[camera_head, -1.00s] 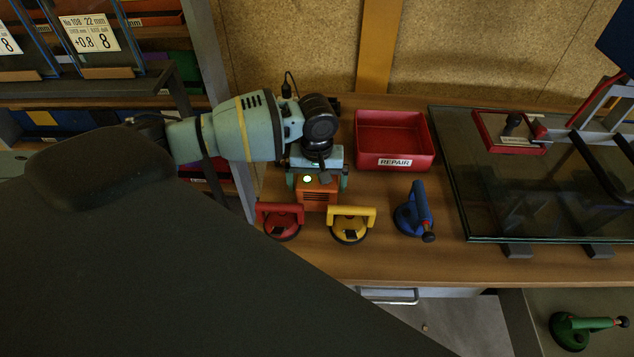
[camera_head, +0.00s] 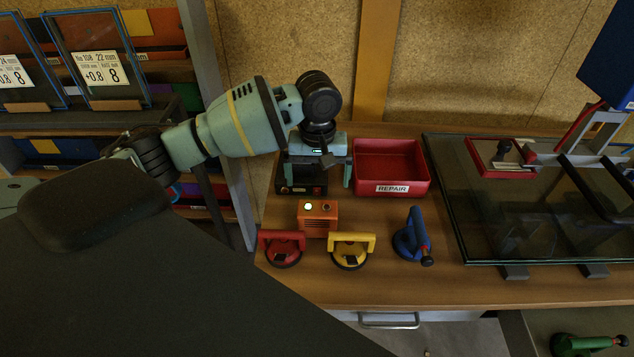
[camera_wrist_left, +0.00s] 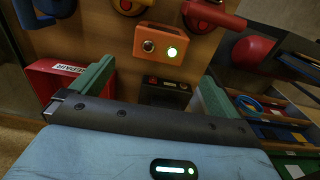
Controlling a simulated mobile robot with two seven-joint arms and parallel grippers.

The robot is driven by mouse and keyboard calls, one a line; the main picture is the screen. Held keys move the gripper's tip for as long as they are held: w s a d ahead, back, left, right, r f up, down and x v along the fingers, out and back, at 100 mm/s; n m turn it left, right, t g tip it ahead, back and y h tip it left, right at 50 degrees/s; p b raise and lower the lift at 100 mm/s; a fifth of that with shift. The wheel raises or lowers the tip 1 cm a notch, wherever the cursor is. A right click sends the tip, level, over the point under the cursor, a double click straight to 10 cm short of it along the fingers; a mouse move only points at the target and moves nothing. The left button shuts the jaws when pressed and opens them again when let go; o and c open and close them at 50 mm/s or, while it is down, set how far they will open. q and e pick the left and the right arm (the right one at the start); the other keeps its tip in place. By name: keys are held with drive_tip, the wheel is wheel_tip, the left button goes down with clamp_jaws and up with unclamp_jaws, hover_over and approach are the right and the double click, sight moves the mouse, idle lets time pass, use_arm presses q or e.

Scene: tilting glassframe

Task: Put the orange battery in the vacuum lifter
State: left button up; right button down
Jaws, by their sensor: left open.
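The orange battery (camera_head: 318,224) stands on the wooden bench behind the red and yellow suction cups. It has a lit round light on top and also shows in the wrist view (camera_wrist_left: 158,42). My left gripper (camera_head: 315,182) is open and empty, behind the battery, over a black box. In the wrist view its green fingers (camera_wrist_left: 155,85) are spread, with the black box between them and the battery beyond. A lifting frame with black bars (camera_head: 598,180) is over the glass at right, cut by the picture edge; I cannot tell whether it is the vacuum lifter. My right gripper is not seen.
The black box (camera_head: 301,182) has a red switch. A red REPAIR tray (camera_head: 404,187) is just right of my gripper. Red (camera_head: 282,245), yellow (camera_head: 351,247) and blue (camera_head: 410,236) suction cups line the bench front. A glass pane (camera_head: 510,225) covers the right side.

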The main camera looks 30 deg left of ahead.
sight(318, 208)
use_arm(q)
drive_tip(key=f, duration=0.3)
drive_tip(key=shift+d+f, duration=0.25)
drive_tip(key=shift+f, duration=1.05)
drive_tip(key=shift+a+f+b, duration=0.15)
drive_tip(key=shift+f+b, duration=0.05)
drive_tip(key=shift+f, duration=1.3)
drive_tip(key=shift+a+f+b, duration=0.1)
drive_tip(key=shift+f+b, duration=0.1)
drive_tip(key=shift+f, duration=1.3)
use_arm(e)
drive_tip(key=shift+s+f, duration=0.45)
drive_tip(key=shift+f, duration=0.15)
